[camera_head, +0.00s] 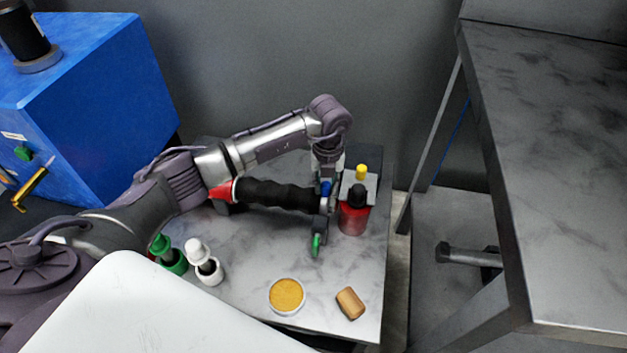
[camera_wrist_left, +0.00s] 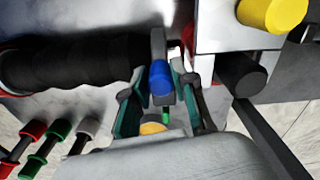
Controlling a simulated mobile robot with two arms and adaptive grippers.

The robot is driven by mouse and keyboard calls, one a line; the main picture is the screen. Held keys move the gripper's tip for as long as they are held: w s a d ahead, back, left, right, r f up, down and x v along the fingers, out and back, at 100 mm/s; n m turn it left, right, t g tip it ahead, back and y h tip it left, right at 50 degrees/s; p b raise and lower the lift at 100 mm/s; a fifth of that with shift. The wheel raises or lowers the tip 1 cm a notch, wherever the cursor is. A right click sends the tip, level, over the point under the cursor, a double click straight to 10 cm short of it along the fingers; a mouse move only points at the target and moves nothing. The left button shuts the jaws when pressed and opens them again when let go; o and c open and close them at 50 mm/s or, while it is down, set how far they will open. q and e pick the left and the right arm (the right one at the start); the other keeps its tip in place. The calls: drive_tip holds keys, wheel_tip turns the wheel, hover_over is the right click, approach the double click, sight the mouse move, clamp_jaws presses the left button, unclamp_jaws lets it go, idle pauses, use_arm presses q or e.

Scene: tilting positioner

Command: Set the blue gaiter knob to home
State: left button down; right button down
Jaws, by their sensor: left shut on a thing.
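The blue gaiter knob (camera_head: 326,188) sits at the right end of the black ribbed gaiter (camera_head: 278,194), which lies level above the grey bench. In the left wrist view the blue knob (camera_wrist_left: 161,78) is between the two fingers of my left gripper (camera_wrist_left: 160,88), in front of a grey upright plate. My left gripper (camera_head: 327,178) reaches down from above and is shut on the knob; its arm hides part of it in the head view. The exact finger contact is hard to see. I cannot read any home mark. My right gripper is not in view.
Close right stand a red can with a black top (camera_head: 355,215) and a yellow button (camera_head: 361,172) on a grey block. A green-tipped lever (camera_head: 316,244) hangs below.

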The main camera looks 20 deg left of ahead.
sight(328, 184)
use_arm(q)
drive_tip(key=shift+d+r, duration=0.1)
drive_tip(key=shift+d, duration=0.15)
drive_tip(key=c, duration=0.9)
unclamp_jaws()
drive_tip(key=shift+w, duration=0.1)
drive_tip(key=shift+r, duration=4)
